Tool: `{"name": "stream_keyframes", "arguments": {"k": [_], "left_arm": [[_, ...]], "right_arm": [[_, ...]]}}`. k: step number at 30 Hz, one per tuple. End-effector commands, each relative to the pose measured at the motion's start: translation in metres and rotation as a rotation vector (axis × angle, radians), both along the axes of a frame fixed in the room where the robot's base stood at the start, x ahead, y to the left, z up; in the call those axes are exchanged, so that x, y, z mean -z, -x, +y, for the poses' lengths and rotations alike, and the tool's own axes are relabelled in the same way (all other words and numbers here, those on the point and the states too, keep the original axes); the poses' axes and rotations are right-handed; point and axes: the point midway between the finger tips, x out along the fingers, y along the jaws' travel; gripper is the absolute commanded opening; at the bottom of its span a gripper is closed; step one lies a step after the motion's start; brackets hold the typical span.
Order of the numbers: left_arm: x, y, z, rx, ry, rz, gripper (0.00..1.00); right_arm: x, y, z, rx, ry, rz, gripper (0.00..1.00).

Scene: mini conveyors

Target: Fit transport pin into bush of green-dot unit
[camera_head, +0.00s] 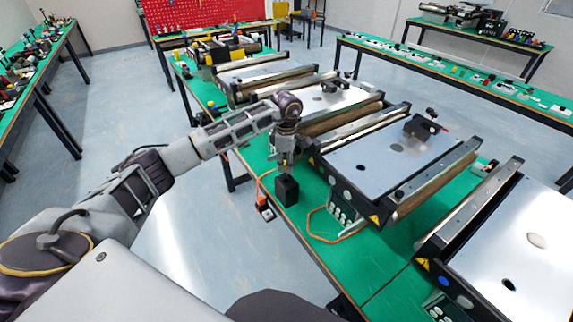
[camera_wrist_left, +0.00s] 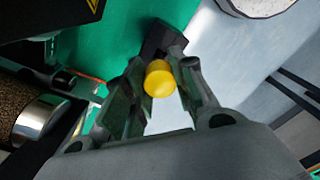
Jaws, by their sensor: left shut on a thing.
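My left gripper (camera_head: 286,163) is over the near edge of the green table, directly above an upright black block (camera_head: 287,190). In the left wrist view its two fingers (camera_wrist_left: 163,82) are closed on a pin with a round yellow head (camera_wrist_left: 159,79). The black block (camera_wrist_left: 165,38) shows just beyond the pin; whether the pin's lower end is inside it is hidden. Conveyor units stand to the right: a middle one (camera_head: 385,165) and a near one (camera_head: 510,255) with a blue dot (camera_head: 445,282). I cannot make out a green dot. My right gripper is out of view.
More conveyor units (camera_head: 265,75) stand farther back on the same green table (camera_head: 335,255). Orange cables (camera_head: 322,238) and a small control box (camera_head: 265,208) lie along the near edge. Dark holes show in the conveyor plates. Open floor lies left of the table.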

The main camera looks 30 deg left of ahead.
Motion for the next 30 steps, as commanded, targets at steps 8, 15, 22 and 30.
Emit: {"name": "stream_keyframes", "arguments": {"k": [8,15,22,30], "left_arm": [[-0.01,0.0,0.0,0.0,0.0,-0.001,0.01],[-0.017,0.0,0.0,0.0,0.0,-0.001,0.01],[-0.023,0.0,0.0,0.0,0.0,-0.001,0.01],[-0.032,0.0,0.0,0.001,0.0,-0.001,0.01]], "right_arm": [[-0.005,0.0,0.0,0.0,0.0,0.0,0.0],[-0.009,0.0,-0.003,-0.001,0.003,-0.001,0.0],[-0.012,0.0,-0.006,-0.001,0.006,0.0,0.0],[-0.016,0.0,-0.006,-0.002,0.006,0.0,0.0]]}}
